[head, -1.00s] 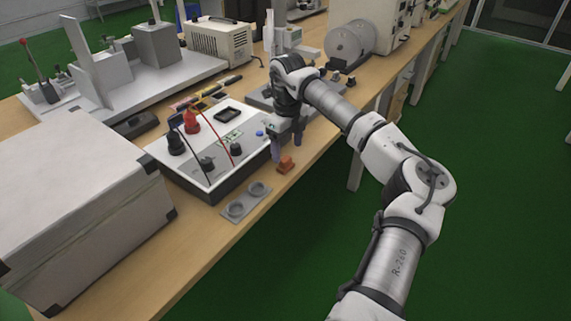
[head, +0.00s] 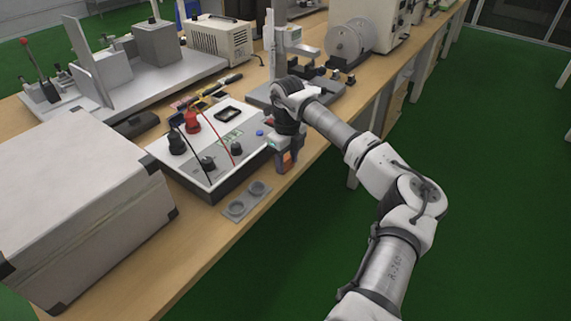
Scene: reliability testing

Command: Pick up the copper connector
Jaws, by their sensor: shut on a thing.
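The copper connector (head: 287,157) is a small orange-brown block near the table's front edge, just right of the white test box. My gripper (head: 287,162) is lowered around it from above, with its fingers closed on its sides. The fingers hide part of the connector. I cannot tell whether it touches the table or is slightly above it.
The white test box (head: 222,150) with knobs and red and black leads stands close left of my gripper. A large grey case (head: 75,200) fills the left. A stand (head: 287,50) is behind.

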